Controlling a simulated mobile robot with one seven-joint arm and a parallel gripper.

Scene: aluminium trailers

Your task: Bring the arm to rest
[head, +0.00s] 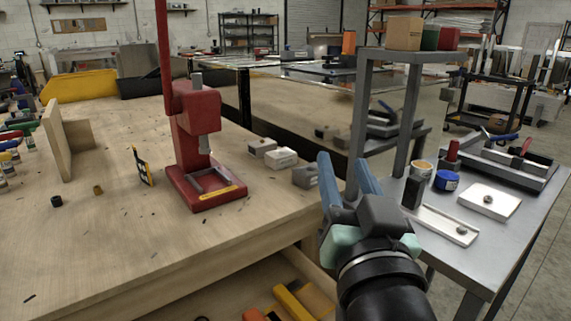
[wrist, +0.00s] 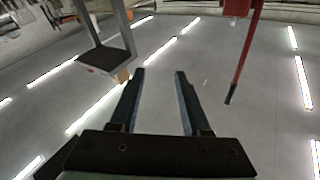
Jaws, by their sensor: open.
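My gripper (head: 347,180) is open and empty. In the head view its two blue fingers point up, in the space between the wooden workbench (head: 110,235) and the grey metal cart (head: 500,240). The wrist view shows the two dark fingers (wrist: 160,75) apart with nothing between them. Behind them that view shows the ceiling with rows of lights. The fingers overlap the cart's upright in the head view; I cannot tell how far apart they are.
A red arbor press (head: 195,135) stands on the workbench, with small grey blocks (head: 275,153) beside it. The cart holds a blue tape roll (head: 446,181), a white plate (head: 488,201) and a tray. Its raised shelf carries a cardboard box (head: 404,33). An open drawer with yellow items lies below the bench edge.

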